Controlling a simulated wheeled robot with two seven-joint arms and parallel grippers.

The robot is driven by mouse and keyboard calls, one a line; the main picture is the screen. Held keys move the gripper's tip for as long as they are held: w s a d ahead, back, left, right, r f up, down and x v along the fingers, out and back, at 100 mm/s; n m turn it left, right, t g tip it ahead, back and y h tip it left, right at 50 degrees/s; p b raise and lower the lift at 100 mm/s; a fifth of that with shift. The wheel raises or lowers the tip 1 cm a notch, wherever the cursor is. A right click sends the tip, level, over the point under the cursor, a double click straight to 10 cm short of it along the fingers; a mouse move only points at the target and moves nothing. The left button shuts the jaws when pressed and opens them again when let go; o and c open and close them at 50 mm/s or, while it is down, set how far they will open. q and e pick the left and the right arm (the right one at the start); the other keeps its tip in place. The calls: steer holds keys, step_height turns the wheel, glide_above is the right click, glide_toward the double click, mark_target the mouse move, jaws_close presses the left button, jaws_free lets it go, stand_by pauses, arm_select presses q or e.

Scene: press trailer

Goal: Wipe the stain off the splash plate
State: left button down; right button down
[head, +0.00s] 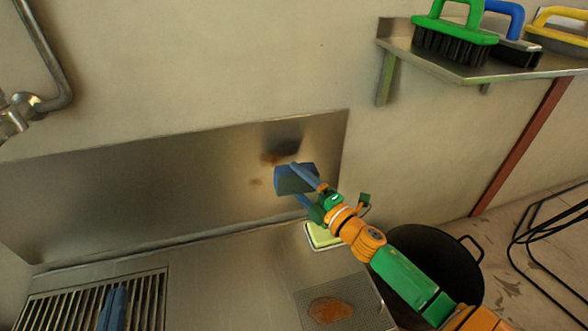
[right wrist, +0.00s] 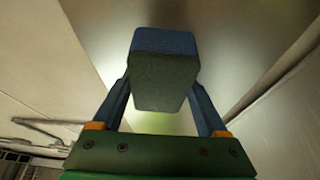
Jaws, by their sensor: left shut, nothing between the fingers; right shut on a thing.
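The steel splash plate (head: 150,185) stands against the wall behind the counter. A brown stain (head: 269,158) with a fainter patch below marks its right part. My right gripper (head: 300,182) is shut on a blue sponge (head: 290,179), just right of and below the stain in the head view. In the right wrist view the sponge (right wrist: 163,65) sits between both fingers, its dark face towards the camera. Whether it touches the plate I cannot tell. My left gripper (head: 113,308) is shut and empty, low over the slatted drain, its arm out of view.
A slatted drain (head: 60,305) lies at lower left. A perforated mat (head: 365,295) with a brown patch (head: 330,310) and a pale green tray (head: 322,236) are on the counter. A black bin (head: 430,255) stands right. Brushes (head: 455,38) sit on a shelf (head: 440,62). A tap (head: 15,110) is at left.

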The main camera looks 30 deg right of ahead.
steer(key=shift+s+a, duration=0.2)
steer(key=shift+s, duration=0.5)
steer(key=shift+s+a+p, duration=0.2)
steer(key=shift+s+p, duration=0.05)
steer(key=shift+s, duration=0.5)
steer(key=shift+s+a+p, duration=0.2)
steer(key=shift+s+p, duration=0.05)
steer(key=shift+s, duration=0.45)
